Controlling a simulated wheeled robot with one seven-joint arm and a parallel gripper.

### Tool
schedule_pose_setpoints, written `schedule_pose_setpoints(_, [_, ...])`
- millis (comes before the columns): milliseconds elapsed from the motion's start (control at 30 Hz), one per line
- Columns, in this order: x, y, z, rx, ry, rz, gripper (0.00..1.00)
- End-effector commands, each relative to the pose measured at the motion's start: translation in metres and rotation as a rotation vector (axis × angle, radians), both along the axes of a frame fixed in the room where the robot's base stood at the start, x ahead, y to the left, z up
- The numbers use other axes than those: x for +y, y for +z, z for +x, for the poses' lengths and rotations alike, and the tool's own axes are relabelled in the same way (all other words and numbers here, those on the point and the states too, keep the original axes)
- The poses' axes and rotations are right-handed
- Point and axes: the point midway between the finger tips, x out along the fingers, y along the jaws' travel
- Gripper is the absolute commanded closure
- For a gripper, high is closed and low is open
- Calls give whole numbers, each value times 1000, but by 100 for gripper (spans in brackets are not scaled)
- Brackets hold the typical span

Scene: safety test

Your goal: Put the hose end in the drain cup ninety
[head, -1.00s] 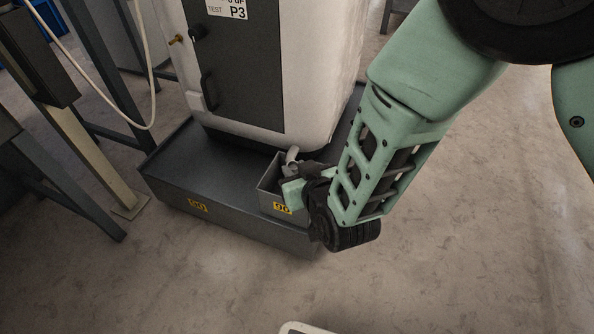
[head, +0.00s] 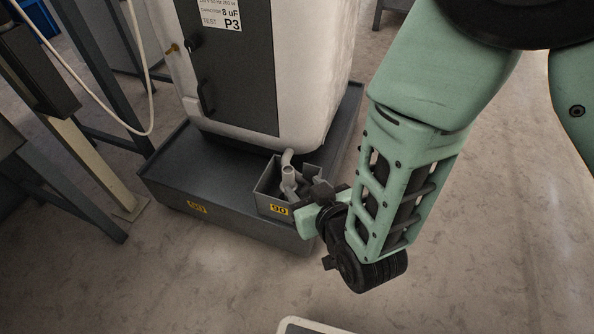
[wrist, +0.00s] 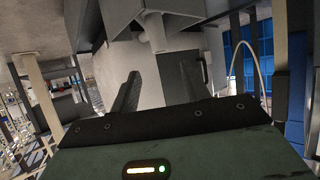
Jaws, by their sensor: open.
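The drain cup (head: 266,193) is a small open grey box with a yellow 90 label, at the front of the dark tray under the cabinet. The grey hose end (head: 289,176) stands inside the cup's walls in the head view, below a bent grey piece at the cabinet's foot. Its lower part is hidden by the cup. My gripper (head: 312,203) is open and empty, just right of the cup, apart from the hose end. The wrist view, which looks upside down, shows my two fingers (wrist: 155,90) apart, with the pale hose (wrist: 155,32) beyond them near the top.
A thin white hose (head: 150,100) hangs in a loop at left, by metal frame legs (head: 85,155).

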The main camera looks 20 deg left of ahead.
Motion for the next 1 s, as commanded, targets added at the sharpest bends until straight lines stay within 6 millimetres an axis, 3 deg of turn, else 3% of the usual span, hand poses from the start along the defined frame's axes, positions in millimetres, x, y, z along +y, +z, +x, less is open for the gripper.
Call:
schedule_pose_setpoints(300, [-22,17,-25,0,0,0,54])
schedule_pose_setpoints(667, [-23,23,-23,34,-6,-6,54])
schedule_pose_setpoints(867, [-33,50,-17,241,-9,-70,54])
schedule_pose_setpoints(1000, [-56,78,-25,412,11,-157,54])
